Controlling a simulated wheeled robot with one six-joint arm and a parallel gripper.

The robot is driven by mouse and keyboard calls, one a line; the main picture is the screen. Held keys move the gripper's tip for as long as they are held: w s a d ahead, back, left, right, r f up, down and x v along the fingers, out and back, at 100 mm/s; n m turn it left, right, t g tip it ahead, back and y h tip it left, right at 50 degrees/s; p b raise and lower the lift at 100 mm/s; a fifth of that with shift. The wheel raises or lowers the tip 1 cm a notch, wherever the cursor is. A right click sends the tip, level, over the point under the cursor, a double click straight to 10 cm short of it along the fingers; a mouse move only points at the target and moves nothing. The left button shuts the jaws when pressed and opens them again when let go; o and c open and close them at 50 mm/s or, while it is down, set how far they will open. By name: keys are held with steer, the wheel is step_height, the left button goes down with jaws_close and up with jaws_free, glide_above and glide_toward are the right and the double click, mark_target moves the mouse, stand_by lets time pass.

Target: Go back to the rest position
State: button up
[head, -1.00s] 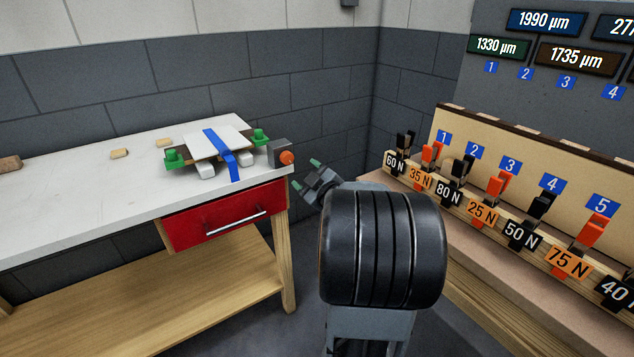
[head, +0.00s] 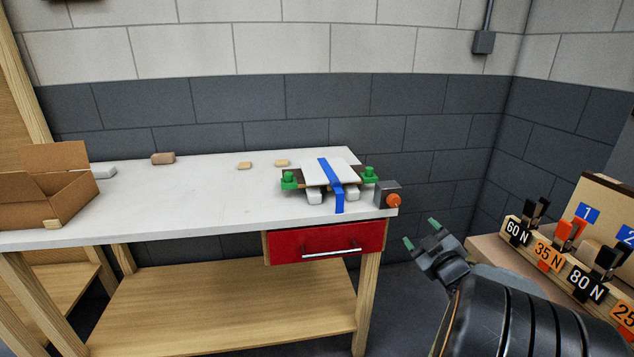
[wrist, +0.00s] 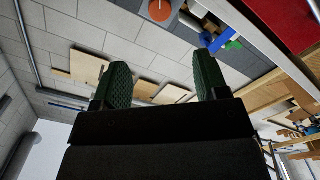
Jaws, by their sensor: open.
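My gripper (head: 421,235) is open and empty in the head view, its two green-tipped fingers held apart in the air right of the white workbench (head: 215,205). It is apart from the bench and from the clamp rack (head: 567,262). In the wrist view the two green finger pads of my gripper (wrist: 162,85) stand wide apart with nothing between them. That view is tilted, with the wall and wall boards behind.
On the bench lie a white plate with a blue strap (head: 338,185), green knobs, and a grey box with an orange knob (head: 389,196). A cardboard box (head: 50,195) stands far left. A red drawer (head: 325,243) hangs under the bench. The bench's middle is clear.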

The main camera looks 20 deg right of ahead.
steer(key=w+a+r+m+g+h+p, duration=0.2)
steer(key=a+r+m+g+p, duration=0.4)
steer(key=r+p, duration=0.4)
steer(key=s+a+r+g+y+p, duration=0.1)
steer(key=s+a+g+p, duration=0.3)
steer(key=a, duration=0.5)
steer(key=s+a+r+g+y+p, duration=0.2)
steer(key=s+a+p, duration=0.4)
steer(key=s+a, duration=0.3)
steer(key=shift+a+g+y+p, duration=0.3)
steer(key=shift+a+g+y, duration=0.3)
steer(key=shift+g+y, duration=0.4)
